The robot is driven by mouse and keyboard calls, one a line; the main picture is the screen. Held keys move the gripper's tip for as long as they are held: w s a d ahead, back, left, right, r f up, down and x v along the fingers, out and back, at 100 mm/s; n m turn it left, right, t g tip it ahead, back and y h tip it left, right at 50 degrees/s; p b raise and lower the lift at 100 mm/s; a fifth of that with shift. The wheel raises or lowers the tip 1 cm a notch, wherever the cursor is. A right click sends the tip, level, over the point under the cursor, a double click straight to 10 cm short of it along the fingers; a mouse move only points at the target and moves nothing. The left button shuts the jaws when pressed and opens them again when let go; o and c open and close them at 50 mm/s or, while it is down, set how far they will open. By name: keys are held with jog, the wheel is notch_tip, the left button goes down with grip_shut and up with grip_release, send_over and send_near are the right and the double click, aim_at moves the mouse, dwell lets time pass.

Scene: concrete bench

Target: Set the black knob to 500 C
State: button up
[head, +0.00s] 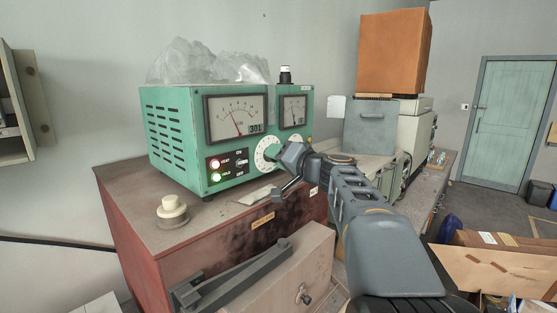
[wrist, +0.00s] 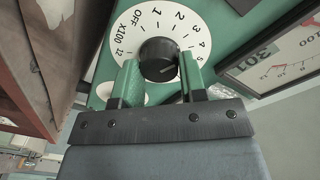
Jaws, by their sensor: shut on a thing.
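The black knob (wrist: 156,54) sits at the centre of a white dial (wrist: 126,38) on the green instrument (head: 170,135). The dial (head: 262,156) is marked OFF, 1, 2, 3, 4, 5 and on, with 12 and x100 near OFF. My gripper (wrist: 159,66) is shut on the knob, one green-padded finger on each side. A faint mark shows on the knob, but I cannot tell which number it points to. In the head view my gripper (head: 280,158) covers the knob. The meter's display (head: 256,128) seems to read 301.
A cream round object (head: 172,210) stands on the bench at left. A grey box (head: 370,128) is behind my arm.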

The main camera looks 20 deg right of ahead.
jog(key=m+b, duration=0.1)
jog(key=m, duration=0.3)
jog(key=shift+f+b, duration=0.1)
jog(key=shift+b, duration=0.2)
jog(key=shift+m+g, duration=0.3)
jog(key=shift+m, duration=1.7)
jog(key=o, duration=0.9)
jog(key=shift+d, duration=0.1)
jog(key=b+v, duration=0.4)
jog(key=v, duration=0.9)
jog(key=shift+s+d, duration=0.2)
jog(key=shift+s, duration=0.2)
